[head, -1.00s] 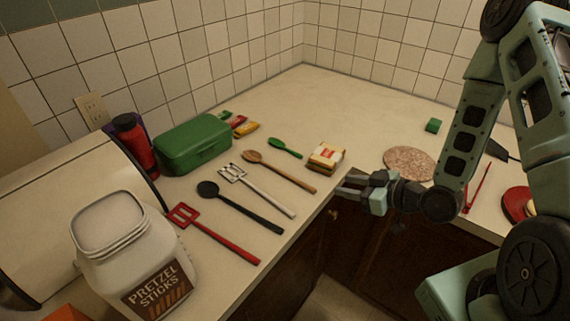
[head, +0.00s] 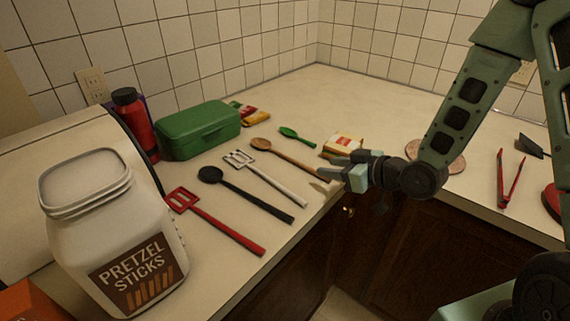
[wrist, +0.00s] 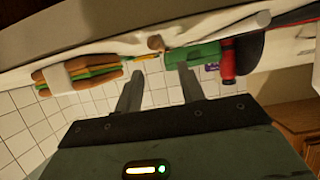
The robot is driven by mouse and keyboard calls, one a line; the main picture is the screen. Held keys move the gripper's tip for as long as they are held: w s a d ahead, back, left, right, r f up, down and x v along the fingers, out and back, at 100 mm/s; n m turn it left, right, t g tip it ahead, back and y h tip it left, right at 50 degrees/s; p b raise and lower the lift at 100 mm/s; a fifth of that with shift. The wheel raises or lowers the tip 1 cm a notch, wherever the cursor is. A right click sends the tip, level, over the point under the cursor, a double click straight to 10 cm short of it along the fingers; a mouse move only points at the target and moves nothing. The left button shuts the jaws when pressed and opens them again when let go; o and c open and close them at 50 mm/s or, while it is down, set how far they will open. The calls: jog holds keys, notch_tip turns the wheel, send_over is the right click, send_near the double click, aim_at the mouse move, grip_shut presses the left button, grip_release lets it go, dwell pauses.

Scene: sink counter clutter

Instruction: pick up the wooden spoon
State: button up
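The wooden spoon (head: 285,157) lies flat on the counter in the head view, between the white slotted turner (head: 265,177) and the small green spoon (head: 296,139). Its bowl points to the back left and its handle runs toward the counter's front edge. My gripper (head: 323,178) is at the handle end, which its fingers partly hide. In the wrist view, whose picture is upside down, my gripper (wrist: 158,76) has its two fingers apart with nothing between them. A brown end, likely the spoon's handle (wrist: 156,42), shows beyond the gap. I cannot tell whether the fingers touch it.
A wrapped sandwich (head: 342,146) sits close behind my gripper. A black spoon (head: 245,194) and red turner (head: 215,222) lie to the left. A green box (head: 198,131), red bottle (head: 134,125) and pretzel jar (head: 112,235) stand farther left.

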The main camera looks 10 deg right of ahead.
aim_at(305, 164)
jog(key=shift+p+x, duration=0.95)
jog(key=shift+x, duration=2.5)
jog(key=shift+a, duration=0.1)
grip_shut()
